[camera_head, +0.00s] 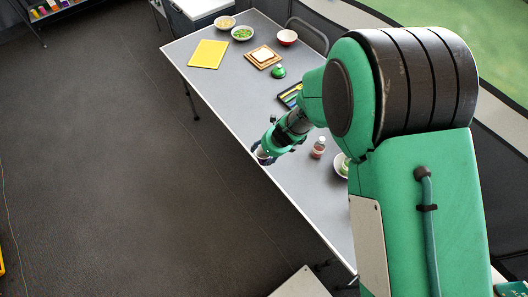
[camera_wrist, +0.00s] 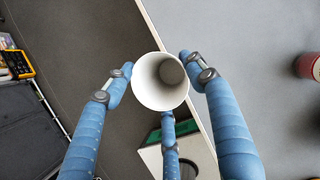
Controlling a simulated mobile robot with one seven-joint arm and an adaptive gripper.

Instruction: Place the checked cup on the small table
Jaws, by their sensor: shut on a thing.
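The cup (camera_head: 263,158) is in my gripper (camera_head: 268,148) at the left edge of the long grey table. In the wrist view the cup (camera_wrist: 142,88) shows its white, empty inside, mouth toward the camera. The blue fingers of my gripper (camera_wrist: 158,82) are around it, shut on it. It overlaps the table edge and the dark floor in that view; its height over them is hard to judge. Its outer pattern is too small to make out. A pale flat top (camera_head: 303,285) at the bottom of the head view may be the small table; most of it is cut off.
The long grey table (camera_head: 225,68) holds a yellow folder (camera_head: 208,54), bowls (camera_head: 243,33), a board with bread (camera_head: 262,57), a green item (camera_head: 278,72) and a small red-labelled jar (camera_head: 318,147) near my gripper. A chair (camera_head: 308,35) stands behind. The floor left is mostly clear.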

